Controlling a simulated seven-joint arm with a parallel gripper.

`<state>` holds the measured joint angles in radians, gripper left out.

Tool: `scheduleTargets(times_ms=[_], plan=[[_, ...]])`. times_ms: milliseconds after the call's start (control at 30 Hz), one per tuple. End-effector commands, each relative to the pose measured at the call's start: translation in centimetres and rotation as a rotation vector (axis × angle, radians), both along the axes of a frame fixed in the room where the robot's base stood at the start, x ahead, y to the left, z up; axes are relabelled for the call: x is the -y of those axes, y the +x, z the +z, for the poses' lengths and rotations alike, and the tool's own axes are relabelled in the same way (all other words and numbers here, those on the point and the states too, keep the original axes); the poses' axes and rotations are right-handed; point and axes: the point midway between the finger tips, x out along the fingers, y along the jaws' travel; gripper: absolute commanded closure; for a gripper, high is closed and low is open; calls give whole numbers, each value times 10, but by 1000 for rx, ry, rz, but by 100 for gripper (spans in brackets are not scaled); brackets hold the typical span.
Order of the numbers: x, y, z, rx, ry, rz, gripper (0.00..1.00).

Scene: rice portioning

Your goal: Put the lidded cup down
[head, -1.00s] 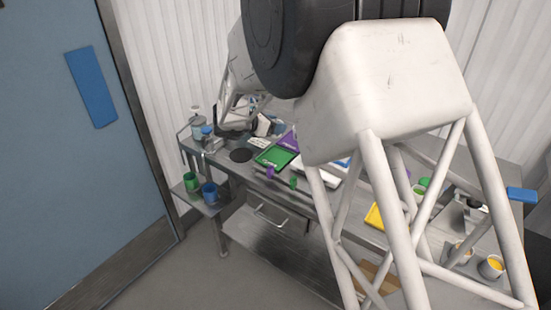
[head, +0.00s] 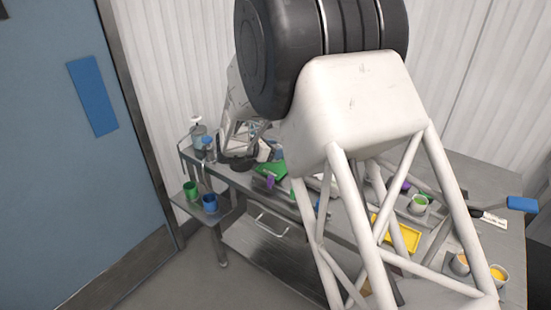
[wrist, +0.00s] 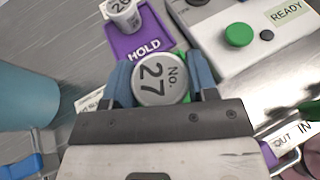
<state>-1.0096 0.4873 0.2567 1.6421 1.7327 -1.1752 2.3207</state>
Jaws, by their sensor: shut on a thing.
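The lidded cup (wrist: 155,84) shows from above in the wrist view, with a round grey lid marked "No. 27". My gripper (wrist: 160,76) is shut on it, with a blue finger on each side. The lid hides the cup's body and whatever is under it. In the head view my gripper (head: 240,146) is low over the far left part of the steel bench, close above a black disc (head: 238,164). I cannot tell whether the cup touches a surface.
A purple mat marked "HOLD" (wrist: 140,45) bears another numbered cup (wrist: 122,14). A white device with a green button (wrist: 239,34) is at the upper right. In the head view, green (head: 191,190) and blue (head: 210,203) cups stand on a lower side shelf.

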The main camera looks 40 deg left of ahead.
Motion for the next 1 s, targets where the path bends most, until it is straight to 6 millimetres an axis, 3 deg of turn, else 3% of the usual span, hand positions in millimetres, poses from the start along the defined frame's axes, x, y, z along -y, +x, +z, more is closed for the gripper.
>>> scheduleTargets(times_ms=[433, 900, 933, 1000], plan=[[0, 0, -36, 0, -1, -1, 75], [0, 0, -40, 0, 0, 0, 75], [0, 0, -40, 0, 0, 0, 46], [0, 0, -40, 0, 0, 0, 35]])
